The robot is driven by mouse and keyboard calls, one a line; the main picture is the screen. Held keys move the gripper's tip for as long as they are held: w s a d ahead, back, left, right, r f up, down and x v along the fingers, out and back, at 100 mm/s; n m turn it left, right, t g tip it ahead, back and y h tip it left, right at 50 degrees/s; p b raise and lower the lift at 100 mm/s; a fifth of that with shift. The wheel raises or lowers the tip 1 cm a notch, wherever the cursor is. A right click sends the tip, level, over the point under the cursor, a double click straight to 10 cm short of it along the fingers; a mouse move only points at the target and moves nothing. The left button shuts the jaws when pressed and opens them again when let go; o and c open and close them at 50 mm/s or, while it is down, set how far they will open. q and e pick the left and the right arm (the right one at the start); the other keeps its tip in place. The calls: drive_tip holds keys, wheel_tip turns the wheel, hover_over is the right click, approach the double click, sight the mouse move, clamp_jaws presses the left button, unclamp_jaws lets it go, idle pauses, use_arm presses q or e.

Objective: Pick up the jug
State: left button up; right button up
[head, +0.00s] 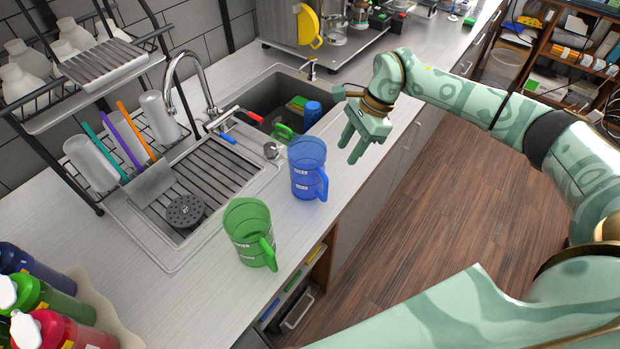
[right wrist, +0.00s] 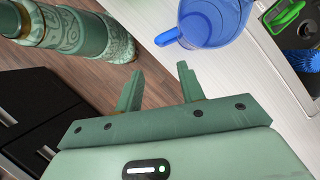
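A blue jug (head: 307,168) stands upright on the counter in front of the sink, its handle towards the counter's front edge. A green jug (head: 249,233) stands upright on the counter nearer to me, left of the blue one. My right gripper (head: 348,150) is open and empty, to the right of the blue jug and apart from it. In the right wrist view, its two fingers (right wrist: 160,85) are spread, and the blue jug (right wrist: 208,22) is beyond them at the top. My left gripper is not in view.
The sink (head: 270,97) with a tap lies behind the blue jug. A dish rack (head: 100,75) with bottles and cups stands at the left. Bare counter lies around both jugs.

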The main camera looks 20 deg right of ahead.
sight(312, 176)
drive_tip(key=b+x, duration=0.6)
drive_tip(key=x, duration=0.7)
drive_tip(key=shift+f+b, duration=0.1)
drive_tip(key=shift+b, duration=0.25)
clamp_jaws()
